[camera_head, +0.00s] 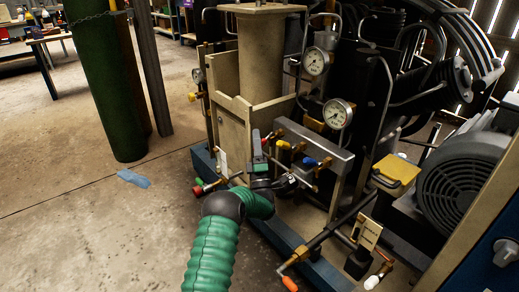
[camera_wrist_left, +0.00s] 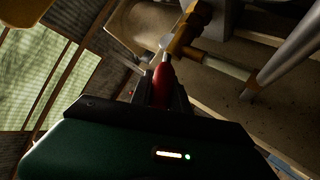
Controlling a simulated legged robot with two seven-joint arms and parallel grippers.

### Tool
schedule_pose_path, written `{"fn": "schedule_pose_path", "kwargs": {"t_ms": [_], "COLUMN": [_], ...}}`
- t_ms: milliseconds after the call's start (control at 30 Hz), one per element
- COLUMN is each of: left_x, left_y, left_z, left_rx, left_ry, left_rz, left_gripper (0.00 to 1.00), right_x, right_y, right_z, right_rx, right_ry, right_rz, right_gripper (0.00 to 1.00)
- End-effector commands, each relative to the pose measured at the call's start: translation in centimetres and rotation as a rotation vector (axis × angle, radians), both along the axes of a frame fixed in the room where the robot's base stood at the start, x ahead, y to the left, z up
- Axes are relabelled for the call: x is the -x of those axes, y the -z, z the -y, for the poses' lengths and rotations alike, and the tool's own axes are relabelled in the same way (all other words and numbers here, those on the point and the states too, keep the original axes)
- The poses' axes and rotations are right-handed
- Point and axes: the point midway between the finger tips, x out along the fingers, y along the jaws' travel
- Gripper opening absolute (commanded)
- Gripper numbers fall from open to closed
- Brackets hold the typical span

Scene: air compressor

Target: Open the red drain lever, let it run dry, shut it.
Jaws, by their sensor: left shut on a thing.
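The red drain lever (camera_wrist_left: 163,82) shows in the left wrist view, between the dark fingers of my left gripper (camera_wrist_left: 161,98). It leads up to a brass-coloured valve fitting (camera_wrist_left: 186,38). In the head view my green left arm comes up from below. My left gripper (camera_head: 257,147) is at the left end of the grey manifold bar (camera_head: 318,141) and is shut on the lever, which it mostly hides there. I cannot tell the lever's angle or whether anything drains. My right gripper is not in view.
A yellow handle (camera_head: 283,145) and a blue handle (camera_head: 309,162) sit close to the right. Two pressure gauges (camera_head: 338,114) stand above the manifold. A low valve with a red end (camera_head: 197,191) is at left, and an orange-tipped handle (camera_head: 289,284) is below. The floor at left is mostly clear.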

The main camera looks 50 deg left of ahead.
Motion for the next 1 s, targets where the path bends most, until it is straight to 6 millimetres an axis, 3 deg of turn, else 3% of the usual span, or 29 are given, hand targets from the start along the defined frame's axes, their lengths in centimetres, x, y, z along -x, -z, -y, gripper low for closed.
{"fn": "schedule_pose_path", "kwargs": {"t_ms": [33,200,733,767,900,1000], "left_x": [0.13,0.11,0.12,0.12,0.08,0.07], "left_y": [1.10,1.24,1.24,1.24,1.02,0.89], "left_z": [-0.10,-0.12,-0.10,-0.10,-0.09,-0.06], "left_rx": [0.007,0.014,0.016,0.016,0.014,0.012], "left_ry": [-0.004,-0.004,-0.005,-0.005,-0.005,-0.003], "left_rz": [0.015,0.066,0.087,0.087,0.089,0.091], "left_gripper": [0.00,0.00,0.00,0.24,0.42,0.43], "right_x": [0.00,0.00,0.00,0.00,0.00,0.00], "right_y": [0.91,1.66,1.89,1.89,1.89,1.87], "right_z": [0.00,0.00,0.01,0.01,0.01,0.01], "right_rx": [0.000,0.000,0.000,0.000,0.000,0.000], "right_ry": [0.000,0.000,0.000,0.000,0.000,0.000], "right_rz": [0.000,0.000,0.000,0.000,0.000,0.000], "right_gripper": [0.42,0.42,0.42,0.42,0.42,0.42]}}
